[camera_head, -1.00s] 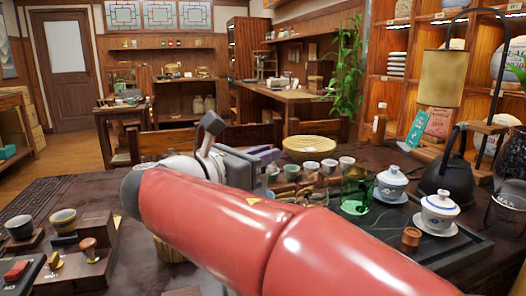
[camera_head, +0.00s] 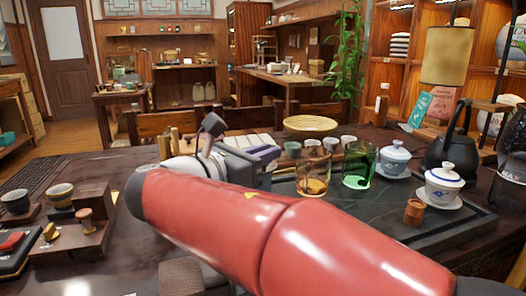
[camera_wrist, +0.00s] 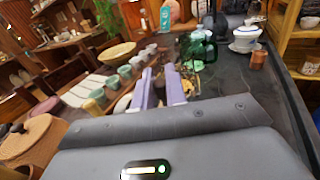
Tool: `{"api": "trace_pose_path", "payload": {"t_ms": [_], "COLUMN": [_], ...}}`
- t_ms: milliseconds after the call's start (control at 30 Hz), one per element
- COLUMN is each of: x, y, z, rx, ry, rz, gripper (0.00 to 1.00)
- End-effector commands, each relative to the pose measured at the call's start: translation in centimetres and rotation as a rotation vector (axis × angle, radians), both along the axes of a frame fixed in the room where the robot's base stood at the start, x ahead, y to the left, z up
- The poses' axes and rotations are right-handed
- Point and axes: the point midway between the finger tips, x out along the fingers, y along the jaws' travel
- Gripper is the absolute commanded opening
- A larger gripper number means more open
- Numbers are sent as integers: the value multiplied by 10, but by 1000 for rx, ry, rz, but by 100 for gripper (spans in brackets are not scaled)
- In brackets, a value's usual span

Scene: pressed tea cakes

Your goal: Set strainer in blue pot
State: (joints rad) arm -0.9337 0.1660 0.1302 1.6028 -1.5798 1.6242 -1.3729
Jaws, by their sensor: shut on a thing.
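My gripper (camera_wrist: 160,92) has two pale purple fingers, close together over the dark tea table. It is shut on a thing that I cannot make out. In the head view the gripper (camera_head: 265,154) is partly hidden by my red arm. I cannot pick out the strainer for sure. No pot that is clearly blue shows. An amber glass pitcher (camera_head: 313,180) stands just right of the gripper, with a green glass pitcher (camera_head: 359,166) beside it. The green pitcher also shows in the wrist view (camera_wrist: 200,48), beyond the fingers and to the right.
Two lidded blue-and-white bowls, one paler (camera_head: 394,160) and one white (camera_head: 442,185), stand at right near a black kettle (camera_head: 452,148). A small wooden cylinder (camera_head: 414,211) stands on the dark tray (camera_head: 375,215). Small cups and a round woven tray (camera_head: 310,124) lie behind.

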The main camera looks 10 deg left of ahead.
Motion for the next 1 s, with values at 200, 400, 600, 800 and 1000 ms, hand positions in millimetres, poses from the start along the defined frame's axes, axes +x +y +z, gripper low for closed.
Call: {"api": "trace_pose_path", "payload": {"t_ms": [200, 400, 600, 800, 1000], "x": [0, 0, 0, 0, 0], "y": [0, 0, 0, 0, 0], "z": [0, 0, 0, 0, 0], "rx": [0, 0, 0, 0, 0], "ry": [0, 0, 0, 0, 0], "rz": [0, 0, 0, 0, 0], "gripper": [0, 37, 39, 64, 64]}}
